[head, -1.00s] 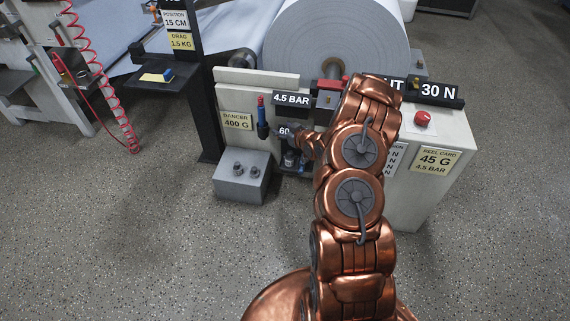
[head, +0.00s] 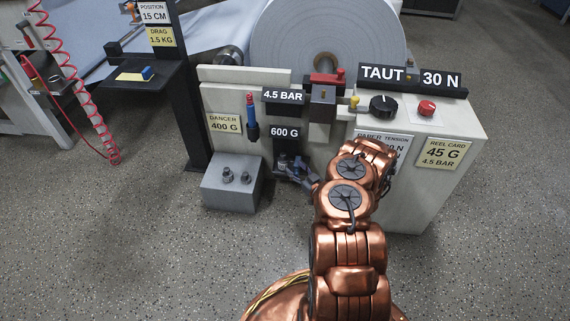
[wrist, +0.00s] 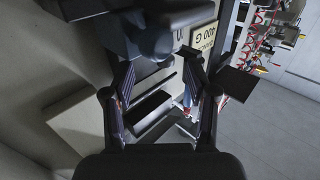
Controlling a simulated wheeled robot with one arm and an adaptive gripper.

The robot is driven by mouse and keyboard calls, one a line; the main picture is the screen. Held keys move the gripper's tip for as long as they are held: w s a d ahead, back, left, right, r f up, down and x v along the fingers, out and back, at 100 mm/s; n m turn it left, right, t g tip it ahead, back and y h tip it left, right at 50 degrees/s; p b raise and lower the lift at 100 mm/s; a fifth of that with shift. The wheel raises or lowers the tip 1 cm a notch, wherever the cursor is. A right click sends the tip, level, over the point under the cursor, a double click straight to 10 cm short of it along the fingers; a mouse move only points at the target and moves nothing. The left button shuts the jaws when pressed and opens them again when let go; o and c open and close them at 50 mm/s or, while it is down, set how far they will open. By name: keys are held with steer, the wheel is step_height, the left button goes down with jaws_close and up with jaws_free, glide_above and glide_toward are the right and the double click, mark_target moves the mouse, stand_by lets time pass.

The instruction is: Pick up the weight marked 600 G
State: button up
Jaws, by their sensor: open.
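A white-on-black 600 G label (head: 285,132) is on a dark panel at the front of the machine in the head view. A small dark metallic weight (head: 282,160) shows just below that label, partly hidden by my gripper (head: 299,171). My gripper is just to the right of this weight, close to it; I cannot tell whether they touch. In the wrist view my gripper (wrist: 160,92) has its two fingers spread, with nothing clearly held between them. A rounded grey-blue shape (wrist: 152,42) sits beyond the fingers; I cannot tell what it is.
A grey block (head: 230,195) with two small weights (head: 237,177) stands on the floor to the left. A red and blue tool (head: 252,118) hangs beside the DANGER 400 G card (head: 223,123). The machine body (head: 410,190) stands right of my arm. Open floor lies in front.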

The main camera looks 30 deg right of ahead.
mark_target(284, 158)
steer(key=shift+w+a+r+b, duration=0.1)
steer(key=shift+w+a+b, duration=0.15)
steer(key=shift+w, duration=0.45)
steer(key=shift+w+a+b, duration=0.15)
steer(key=shift+w+b, duration=0.15)
steer(key=shift+w, duration=0.4)
steer(key=w+b, duration=0.1)
steer(key=w, duration=0.1)
steer(key=w+b, duration=0.1)
steer(key=shift+w+a+r+b, duration=0.1)
steer(key=shift+w+a+b, duration=0.2)
steer(key=shift+b, duration=0.05)
steer(key=shift+w+r, duration=0.2)
steer(key=shift+w, duration=0.3)
steer(key=shift+d, duration=0.1)
jaws_close()
